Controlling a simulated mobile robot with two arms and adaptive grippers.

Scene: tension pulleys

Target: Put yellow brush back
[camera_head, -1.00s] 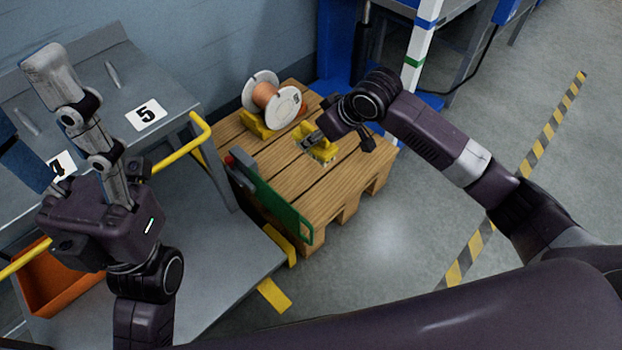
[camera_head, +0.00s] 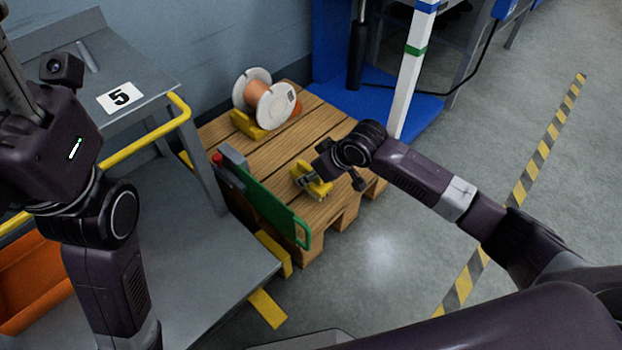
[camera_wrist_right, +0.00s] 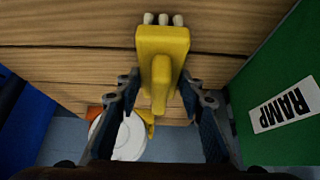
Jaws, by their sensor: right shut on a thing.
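The yellow brush (camera_head: 320,189) is over the front part of the wooden pallet (camera_head: 283,152) in the head view. In the right wrist view the brush (camera_wrist_right: 176,45) shows its yellow block, a raised handle and pale bristle ends at the top. My right gripper (camera_wrist_right: 160,88) is shut on the brush's handle, with one finger on each side; it also shows in the head view (camera_head: 309,178). I cannot tell whether the bristles touch the wood. My left gripper is cut off at the left edge of the head view, its fingertips hidden.
A white spool with copper-coloured winding (camera_head: 268,100) sits at the pallet's back. A green RAMP board (camera_head: 272,207) stands along its left side. Bare floor lies right.

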